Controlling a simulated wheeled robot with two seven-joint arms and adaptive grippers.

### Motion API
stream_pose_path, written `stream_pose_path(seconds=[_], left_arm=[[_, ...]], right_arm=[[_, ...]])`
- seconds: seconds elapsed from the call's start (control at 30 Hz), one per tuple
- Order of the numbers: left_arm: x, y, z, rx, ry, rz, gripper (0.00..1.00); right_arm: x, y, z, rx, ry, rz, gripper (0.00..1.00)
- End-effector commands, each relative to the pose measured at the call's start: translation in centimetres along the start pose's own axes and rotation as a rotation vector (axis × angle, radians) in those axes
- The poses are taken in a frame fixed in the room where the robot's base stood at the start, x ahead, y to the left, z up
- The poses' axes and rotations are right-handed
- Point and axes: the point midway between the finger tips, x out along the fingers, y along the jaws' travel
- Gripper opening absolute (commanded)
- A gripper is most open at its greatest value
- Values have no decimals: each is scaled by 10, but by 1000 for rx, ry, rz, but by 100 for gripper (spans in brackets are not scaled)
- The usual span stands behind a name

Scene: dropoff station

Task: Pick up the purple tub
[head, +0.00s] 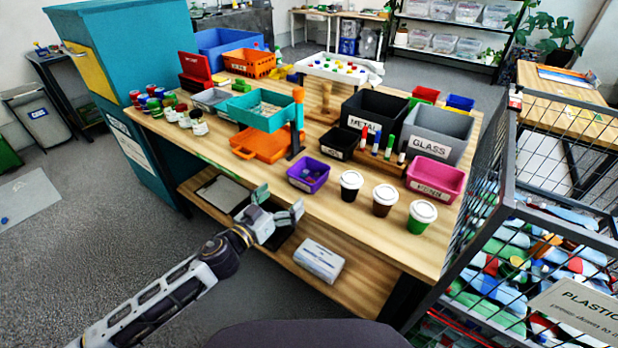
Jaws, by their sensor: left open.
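The purple tub (297,183) is a small open box with a pale label on its front. It stands near the front edge of the wooden table, and some small dark things lie inside it. My left gripper (281,201) is open and empty, in front of the table edge, a little left of the tub and nearer to me. Its fingers point toward the table and are apart from the tub. My right gripper is not in view.
Three lidded cups (384,201) stand right of the tub. A small black box (338,146) and an orange tray (255,146) stand behind it. A pink bin (437,177) is at the right. A wire cage (490,190) borders the table's right end. A lower shelf holds a white package (319,259).

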Motion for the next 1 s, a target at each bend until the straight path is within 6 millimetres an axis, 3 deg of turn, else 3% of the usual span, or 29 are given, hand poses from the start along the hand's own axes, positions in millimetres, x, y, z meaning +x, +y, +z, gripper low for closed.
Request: stream_pose_path(seconds=[0.7,1.0], left_arm=[[47,0,-1,0,1,0,100],[52,0,0,0,0,0,100]], right_arm=[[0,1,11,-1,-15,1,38],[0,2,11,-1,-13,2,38]])
